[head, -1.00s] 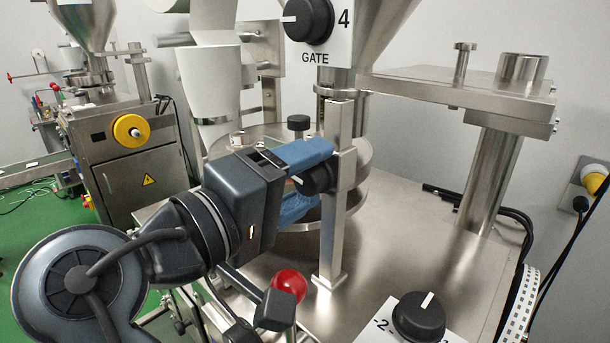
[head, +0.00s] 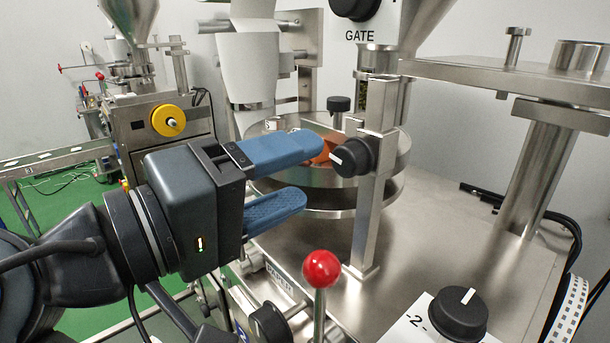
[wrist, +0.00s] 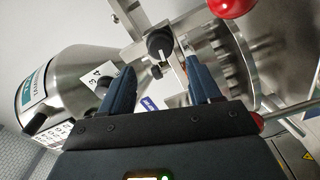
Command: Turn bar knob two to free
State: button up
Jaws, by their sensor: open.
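A black knob (head: 352,157) with a white pointer sits on an upright steel bar (head: 375,205). Its pointer faces left toward my gripper. My gripper (head: 303,170) has two blue fingers, spread apart and empty. Its fingertips are just left of this knob, apart from it. In the wrist view, a black knob (wrist: 160,44) with a white pointer stands beyond the gap between my fingers (wrist: 160,68). Another black knob (head: 459,312), on a white plate marked 2, is at the lower right in the head view; its pointer faces up and right.
A red ball-topped lever (head: 321,270) stands below and right of my gripper. A steel round dish (head: 395,195) lies behind the bar. A gate knob (head: 352,8) hangs above. The steel table (head: 450,235) is clear to the right.

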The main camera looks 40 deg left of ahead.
aim_at(342, 166)
jog(key=w+m+b, duration=0.2)
jog(key=m, duration=0.2)
jog(key=w+m+b, duration=0.3)
jog(key=m, duration=0.2)
jog(key=w+d+m+b, duration=0.1)
jog(key=w+m+b, duration=0.1)
jog(key=m, duration=0.2)
jog(key=shift+w+f+b, duration=0.3)
jog(key=shift+b, duration=0.1)
jog(key=c, duration=1)
